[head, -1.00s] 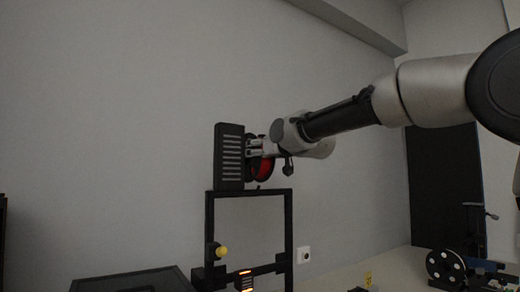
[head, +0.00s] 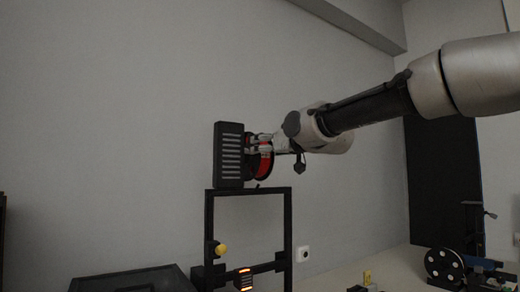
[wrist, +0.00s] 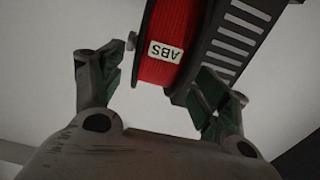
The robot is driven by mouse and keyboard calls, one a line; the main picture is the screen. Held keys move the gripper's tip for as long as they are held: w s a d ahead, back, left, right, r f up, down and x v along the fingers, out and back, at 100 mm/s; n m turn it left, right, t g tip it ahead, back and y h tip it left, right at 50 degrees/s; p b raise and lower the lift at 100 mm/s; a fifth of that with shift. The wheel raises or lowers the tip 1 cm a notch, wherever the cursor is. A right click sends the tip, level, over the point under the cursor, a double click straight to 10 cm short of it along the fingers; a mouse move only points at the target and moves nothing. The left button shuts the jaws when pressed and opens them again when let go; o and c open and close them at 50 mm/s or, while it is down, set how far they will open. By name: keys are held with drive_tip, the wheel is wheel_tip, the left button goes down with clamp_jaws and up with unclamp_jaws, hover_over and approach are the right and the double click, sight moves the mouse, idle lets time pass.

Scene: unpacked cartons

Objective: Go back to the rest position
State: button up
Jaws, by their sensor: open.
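My gripper (wrist: 165,95) is open in the wrist view, its two fingers spread with empty space between them. A red filament spool (wrist: 172,40) with a white "ABS" label sits just beyond the fingertips, mounted beside a black slatted box (wrist: 240,40). In the head view my gripper (head: 252,145) is at the spool (head: 264,162), to the right of the black box (head: 229,155) on top of the printer frame. Whether a finger touches the spool is hard to tell.
The black printer frame (head: 290,225) stands below my gripper, with a yellow knob (head: 221,249) and a lit orange part (head: 244,279). A dark flat item (head: 130,281) lies at lower left. The air right of the frame is open.

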drive_tip(key=v, duration=0.7)
drive_tip(key=s+d+f+g+h, duration=0.2)
drive_tip(key=s+d+f+g, duration=0.1)
drive_tip(key=f, duration=0.7)
drive_tip(key=s+d+f+g+h, duration=0.2)
drive_tip(key=s+d+f+g, duration=0.15)
drive_tip(key=f, duration=0.65)
drive_tip(key=s+d+f+m+g+h, duration=0.2)
drive_tip(key=s+d+f+m+h, duration=0.1)
drive_tip(key=s+d+f, duration=0.5)
drive_tip(key=s+d+f+m+g+h, duration=0.2)
drive_tip(key=s+d+f, duration=0.6)
drive_tip(key=s+d, duration=0.6)
drive_tip(key=d+m+h, duration=0.1)
drive_tip(key=d, duration=0.2)
drive_tip(key=shift+s+m, duration=0.25)
drive_tip(key=shift+m, duration=0.15)
drive_tip(key=shift+c, duration=0.2)
